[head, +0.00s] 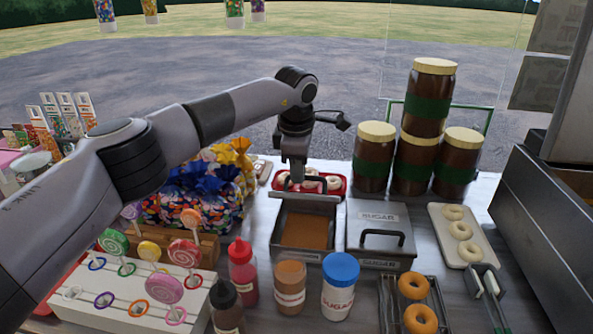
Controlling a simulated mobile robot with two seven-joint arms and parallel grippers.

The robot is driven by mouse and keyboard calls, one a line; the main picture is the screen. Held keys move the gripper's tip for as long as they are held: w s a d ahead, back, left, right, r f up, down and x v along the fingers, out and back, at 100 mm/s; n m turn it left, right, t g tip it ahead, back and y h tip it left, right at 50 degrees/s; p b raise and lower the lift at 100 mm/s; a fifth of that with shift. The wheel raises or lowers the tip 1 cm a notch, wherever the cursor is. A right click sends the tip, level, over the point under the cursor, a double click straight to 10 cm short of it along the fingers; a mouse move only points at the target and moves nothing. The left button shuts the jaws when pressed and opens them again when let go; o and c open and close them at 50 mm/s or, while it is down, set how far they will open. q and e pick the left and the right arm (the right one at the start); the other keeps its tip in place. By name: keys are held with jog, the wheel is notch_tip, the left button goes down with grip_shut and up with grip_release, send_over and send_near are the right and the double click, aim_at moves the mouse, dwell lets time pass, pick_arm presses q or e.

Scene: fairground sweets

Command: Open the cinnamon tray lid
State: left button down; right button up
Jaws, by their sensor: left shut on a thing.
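The cinnamon tray (298,253) is a metal box on the counter, with brown powder (306,231) showing inside. Its lid (318,198) is raised at the tray's back edge, so the tray stands open. My left gripper (296,180) is at the lid's dark handle and shut on it. The arm above partly hides the grip and the fingertips. My right gripper is out of view.
The closed sugar tray (377,222) stands right beside the cinnamon tray. Behind are a red tray (334,189) of white rings and stacked brown jars (414,160). Sauce bottles (242,273), shakers (340,287) and a lollipop stand (130,312) crowd the front.

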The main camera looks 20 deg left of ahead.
pick_arm(q)
jog(key=shift+w+a+f+p, duration=0.1)
jog(key=shift+w+a+p, duration=0.1)
jog(key=shift+w+p, duration=0.15)
jog(key=shift+w, duration=0.15)
jog(key=c, duration=1.2)
grip_release()
jog(key=shift+w+f, duration=0.1)
jog(key=shift+o, duration=0.2)
jog(key=shift+w+f, duration=0.1)
jog(key=shift+w, duration=0.15)
jog(key=shift+s+r, duration=0.1)
jog(key=shift+r, duration=0.1)
jog(key=shift+b+v, duration=0.6)
jog(key=shift+v, duration=2.9)
